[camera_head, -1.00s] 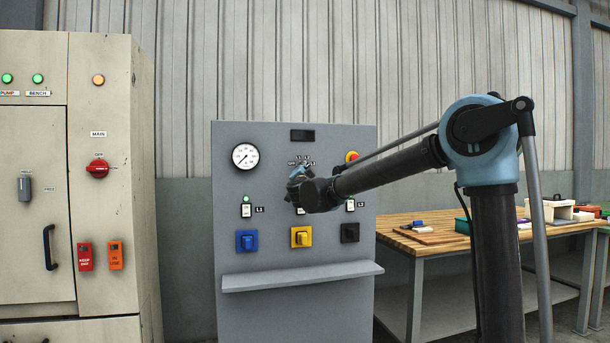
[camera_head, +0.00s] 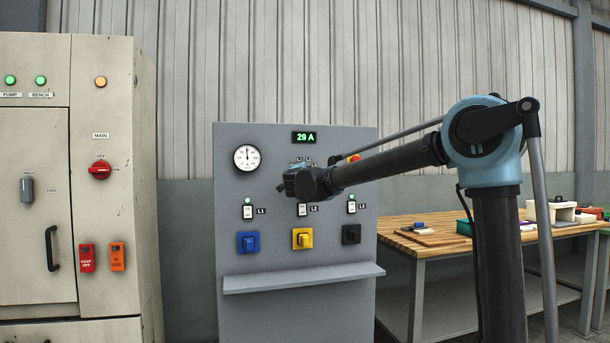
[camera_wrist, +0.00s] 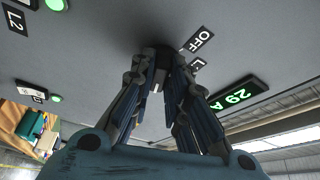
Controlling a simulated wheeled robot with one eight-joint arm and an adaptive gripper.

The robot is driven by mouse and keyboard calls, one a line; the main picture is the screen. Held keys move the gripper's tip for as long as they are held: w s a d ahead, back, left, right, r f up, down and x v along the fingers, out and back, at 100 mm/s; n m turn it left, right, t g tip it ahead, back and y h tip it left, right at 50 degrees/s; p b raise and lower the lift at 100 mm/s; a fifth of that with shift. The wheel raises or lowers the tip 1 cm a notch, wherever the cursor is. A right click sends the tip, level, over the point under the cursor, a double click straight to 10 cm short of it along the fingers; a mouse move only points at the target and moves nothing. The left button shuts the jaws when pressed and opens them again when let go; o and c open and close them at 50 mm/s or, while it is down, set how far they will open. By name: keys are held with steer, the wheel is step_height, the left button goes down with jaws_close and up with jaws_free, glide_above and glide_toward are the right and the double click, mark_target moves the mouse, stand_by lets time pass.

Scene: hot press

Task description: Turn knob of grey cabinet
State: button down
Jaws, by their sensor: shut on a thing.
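The grey cabinet (camera_head: 245,305) stands in the middle of the head view. Its selector knob is mostly hidden there behind my gripper (camera_head: 290,182). In the wrist view my gripper (camera_wrist: 163,68) is shut on the dark knob (camera_wrist: 166,58), with its fingers on both sides of it against the panel. An "OFF" label (camera_wrist: 201,40) is beside the knob. The display (camera_head: 304,138) on the cabinet reads 29 A in green, and it also shows in the wrist view (camera_wrist: 238,93). The round gauge's (camera_head: 246,157) needle points about straight up.
Below are a blue (camera_head: 248,242), a yellow (camera_head: 302,238) and a black socket (camera_head: 351,234), then a shelf (camera_head: 300,277). A beige cabinet (camera_head: 140,240) with a red switch (camera_head: 100,170) stands left. A wooden workbench (camera_head: 425,243) stands right.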

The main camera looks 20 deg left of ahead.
steer(key=shift+w+d+r, duration=0.1)
steer(key=shift+w+r, duration=0.05)
steer(key=shift+w, duration=0.15)
steer(key=c, duration=1.6)
jaws_free()
steer(key=shift+o, duration=0.2)
steer(key=shift+f, duration=0.2)
steer(key=v, duration=1.2)
steer(key=shift+d, duration=0.1)
